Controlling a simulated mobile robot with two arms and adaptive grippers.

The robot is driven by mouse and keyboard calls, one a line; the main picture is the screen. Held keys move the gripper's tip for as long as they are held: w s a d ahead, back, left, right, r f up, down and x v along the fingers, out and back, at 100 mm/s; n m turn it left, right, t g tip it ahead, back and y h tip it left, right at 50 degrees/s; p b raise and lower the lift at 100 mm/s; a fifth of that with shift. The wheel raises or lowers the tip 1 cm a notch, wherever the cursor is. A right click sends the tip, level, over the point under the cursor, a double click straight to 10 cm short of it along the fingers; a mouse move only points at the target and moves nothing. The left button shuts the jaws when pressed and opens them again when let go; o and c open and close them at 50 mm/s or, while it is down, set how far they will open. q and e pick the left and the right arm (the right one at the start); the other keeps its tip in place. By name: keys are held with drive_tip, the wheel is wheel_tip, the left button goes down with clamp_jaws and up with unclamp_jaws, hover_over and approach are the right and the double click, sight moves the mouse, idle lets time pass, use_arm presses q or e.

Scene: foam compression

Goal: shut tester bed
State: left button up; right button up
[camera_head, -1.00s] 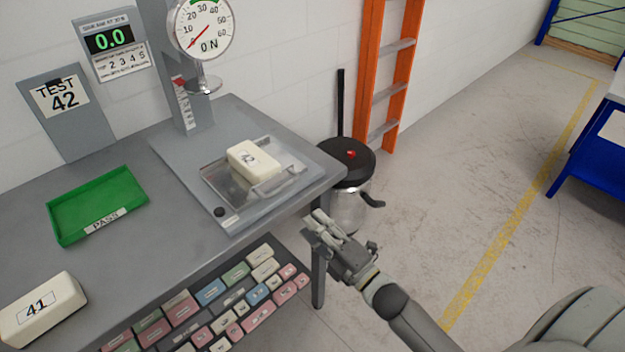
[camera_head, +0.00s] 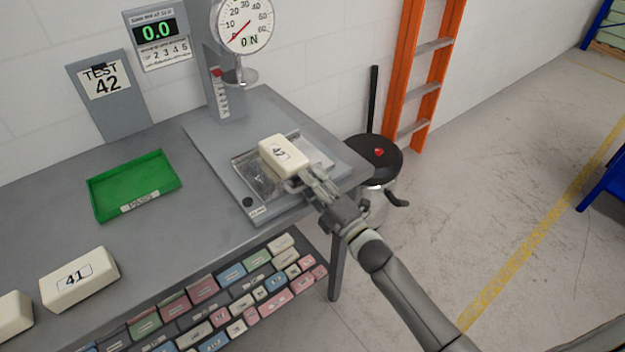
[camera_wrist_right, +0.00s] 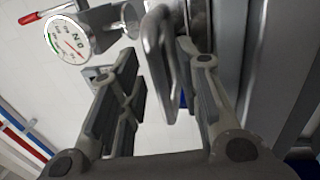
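The tester bed (camera_head: 256,182) is a shallow grey tray on the tester's base plate, forward of the press disc (camera_head: 240,77) and not under it. A cream foam block marked 42 (camera_head: 284,156) lies on the bed. My right gripper (camera_head: 312,186) is at the bed's front right edge and partly hides the handle there. In the right wrist view the metal bar handle (camera_wrist_right: 158,58) stands between the two spread fingers of the right gripper (camera_wrist_right: 163,85), with gaps showing beside it. My left gripper is not in view.
A green PASS tray (camera_head: 108,208) and a foam block marked 41 (camera_head: 80,280) are on the table to the left. A rack of coloured blocks (camera_head: 205,292) is below the front edge. A black-lidded bin (camera_head: 375,152) and an orange ladder (camera_head: 428,72) stand to the right.

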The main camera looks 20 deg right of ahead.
clamp_jaws()
idle(0.3)
drive_tip(key=shift+w, duration=0.1)
drive_tip(key=shift+w+a+f+b, duration=0.1)
drive_tip(key=shift+w+b, duration=0.2)
drive_tip(key=shift+b, duration=0.05)
drive_tip(key=x, duration=0.1)
drive_tip(key=b+x, duration=0.1)
drive_tip(key=x, duration=0.2)
drive_tip(key=shift+w+f+b, duration=0.15)
drive_tip(key=shift+f+b, duration=0.25)
